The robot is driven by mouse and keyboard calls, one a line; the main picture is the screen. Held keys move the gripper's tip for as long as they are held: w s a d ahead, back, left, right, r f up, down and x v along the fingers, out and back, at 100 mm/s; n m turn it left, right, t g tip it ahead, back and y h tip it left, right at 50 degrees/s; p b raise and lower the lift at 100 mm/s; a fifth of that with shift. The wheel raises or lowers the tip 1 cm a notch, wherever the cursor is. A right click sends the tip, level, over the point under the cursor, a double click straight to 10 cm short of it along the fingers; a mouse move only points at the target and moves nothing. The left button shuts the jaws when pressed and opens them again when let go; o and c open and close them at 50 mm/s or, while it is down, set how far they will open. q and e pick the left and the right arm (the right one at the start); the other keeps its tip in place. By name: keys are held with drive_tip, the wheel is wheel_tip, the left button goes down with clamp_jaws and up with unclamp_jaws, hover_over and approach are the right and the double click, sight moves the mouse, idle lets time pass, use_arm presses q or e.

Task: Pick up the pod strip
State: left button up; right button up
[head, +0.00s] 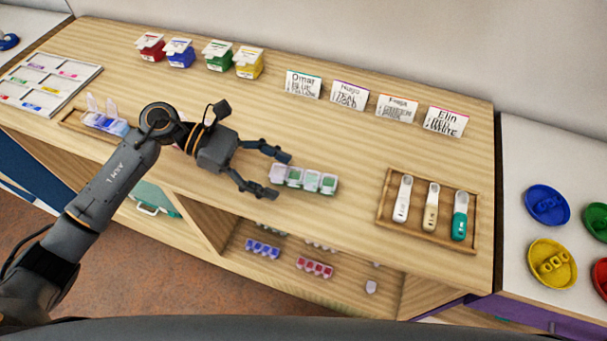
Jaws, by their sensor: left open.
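A pod strip (311,181) lies on the wooden top. It is a short row of clear-lidded compartments, with green showing inside most of them. My left gripper (283,175) is open at the strip's left end. Its two fingers reach toward that end, one on the far side and one on the near side. I cannot tell whether either finger touches the strip. Below, on the shelf, a blue strip (262,249) and a red strip (314,268) also show. My right gripper does not show.
A wooden tray (385,214) with three pen-like tools lies to the right. Name cards (349,96) and small coloured boxes (181,53) stand along the back. A lidded blue-and-clear item (106,123) sits at the left. The top between strip and cards is clear.

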sight(304, 178)
use_arm(q)
drive_tip(key=shift+x, duration=1)
drive_tip(key=shift+d, duration=0.3)
drive_tip(key=d+p, duration=0.2)
drive_tip(key=d, duration=0.2)
drive_tip(key=shift+d+f+p, duration=0.2)
drive_tip(key=shift+f+p, duration=0.15)
drive_tip(key=shift+p, duration=0.05)
drive_tip(key=shift+s+d+f, duration=0.1)
drive_tip(key=shift+d+f, duration=0.15)
drive_tip(key=shift+d, duration=0.05)
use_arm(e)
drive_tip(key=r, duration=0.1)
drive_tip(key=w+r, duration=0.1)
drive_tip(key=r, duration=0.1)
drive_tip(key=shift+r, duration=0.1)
use_arm(q)
drive_tip(key=c, duration=1.2)
drive_tip(key=shift+c, duration=0.2)
